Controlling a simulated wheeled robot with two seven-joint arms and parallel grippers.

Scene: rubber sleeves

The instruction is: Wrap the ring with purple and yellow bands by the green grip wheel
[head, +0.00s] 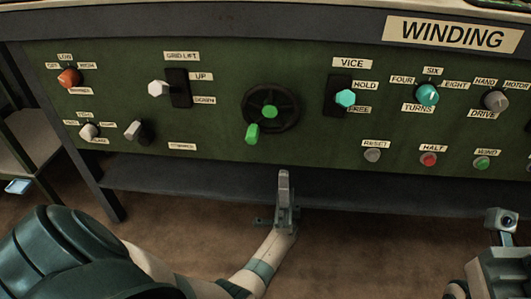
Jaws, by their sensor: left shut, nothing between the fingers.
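The grip wheel (288,119) is a dark spoked handwheel with a green hub on the green panel, left of the VICE switch. Its green grip (252,134) sticks out at the wheel's lower left. My left gripper (284,174) is below the wheel, in front of the panel's lower edge. Its fingers point up, are shut and empty, and do not touch the grip. The ring with purple and yellow bands is not visible in this view. Part of my right arm shows at the bottom right, but its fingers cannot be seen.
A teal VICE knob (345,97) sits right of the wheel and a white GRID LIFT lever (158,88) left of it. A teal TURNS knob (427,94) and a red HALT button (429,159) are farther right. A dark shelf (180,180) runs below the panel.

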